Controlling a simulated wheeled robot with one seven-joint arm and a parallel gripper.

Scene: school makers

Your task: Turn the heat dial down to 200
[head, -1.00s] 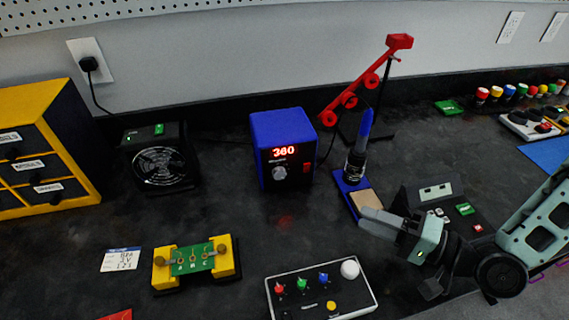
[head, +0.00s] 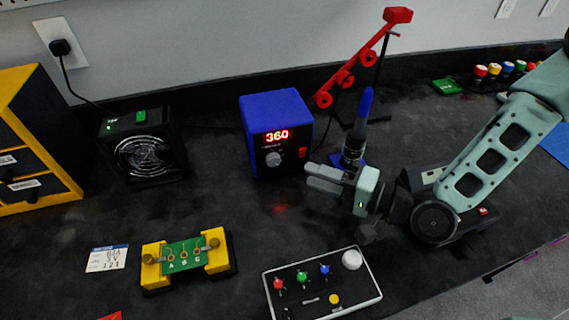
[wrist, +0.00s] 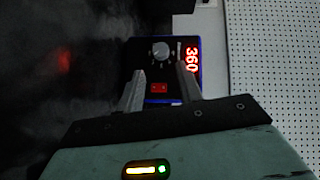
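The blue soldering station (head: 276,133) stands on the black bench. Its red display (head: 277,137) reads 360. The heat dial (head: 274,159), a grey round knob, sits on the front panel below the display, left of a red switch (head: 302,153). My gripper (head: 316,177) is in front and to the right of the station, apart from it, with its fingers pointing toward it. In the wrist view, the fingers of my gripper (wrist: 158,80) are apart with nothing between them. The dial (wrist: 161,50) lies ahead of the fingertips there, and the display (wrist: 192,59) reads 360.
A soldering iron (head: 362,120) in its stand is close behind my gripper. A white control box (head: 318,305) and a yellow clamp holding a green board (head: 186,255) lie in front. A black fan (head: 143,153) stands left. The bench before the station is clear.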

